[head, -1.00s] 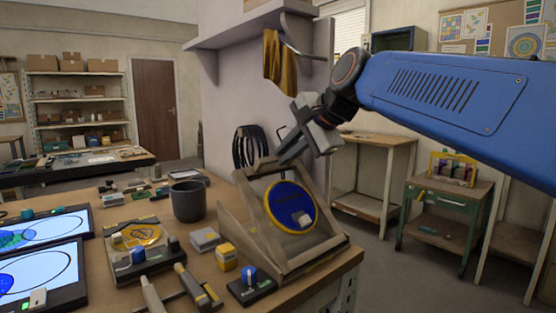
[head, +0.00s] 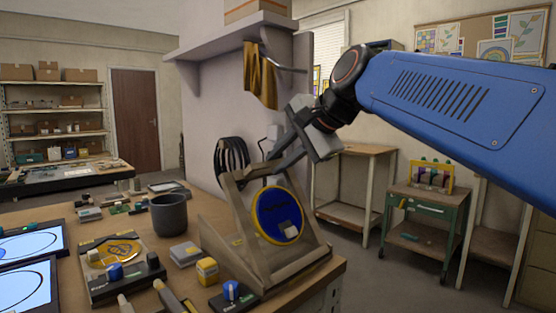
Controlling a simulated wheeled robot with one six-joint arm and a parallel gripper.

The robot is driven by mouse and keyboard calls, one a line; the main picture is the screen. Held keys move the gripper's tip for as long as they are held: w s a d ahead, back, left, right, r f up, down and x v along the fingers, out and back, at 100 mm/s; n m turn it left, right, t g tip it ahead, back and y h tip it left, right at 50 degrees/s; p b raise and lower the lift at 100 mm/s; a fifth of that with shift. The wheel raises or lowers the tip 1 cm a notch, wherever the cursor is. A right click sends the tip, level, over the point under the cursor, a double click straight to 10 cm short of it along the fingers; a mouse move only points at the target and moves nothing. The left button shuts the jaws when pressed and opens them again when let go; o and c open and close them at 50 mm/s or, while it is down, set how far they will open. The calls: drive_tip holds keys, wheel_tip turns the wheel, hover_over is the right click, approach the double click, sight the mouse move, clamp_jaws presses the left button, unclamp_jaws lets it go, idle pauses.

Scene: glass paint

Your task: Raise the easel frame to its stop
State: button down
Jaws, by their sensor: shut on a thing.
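The wooden easel frame (head: 234,214) stands tilted up on its base at the right end of the workbench (head: 70,212). A blue disc with a yellow rim (head: 268,214) rests on the frame, with a small white block at its lower right. My gripper (head: 286,158) is at the top of the frame, shut on its upper edge. The exact contact is partly hidden by the jaws. The easel's wooden side piece (head: 222,242) shows at the left. Whether the frame touches a stop cannot be seen.
A dark grey cup (head: 169,214), a yellow block (head: 207,270) and a blue-knobbed block (head: 231,294) stand left of the easel. A shelf with a hanging yellow cloth (head: 260,76) is behind. A green cart (head: 428,215) stands on the floor at right.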

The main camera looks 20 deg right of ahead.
drive_tip(key=shift+s+f, duration=0.15)
drive_tip(key=shift+f, duration=0.25)
drive_tip(key=c, duration=1.8)
unclamp_jaws()
drive_tip(key=shift+d, duration=0.1)
drive_tip(key=shift+r, duration=0.1)
drive_tip(key=shift+r, duration=0.15)
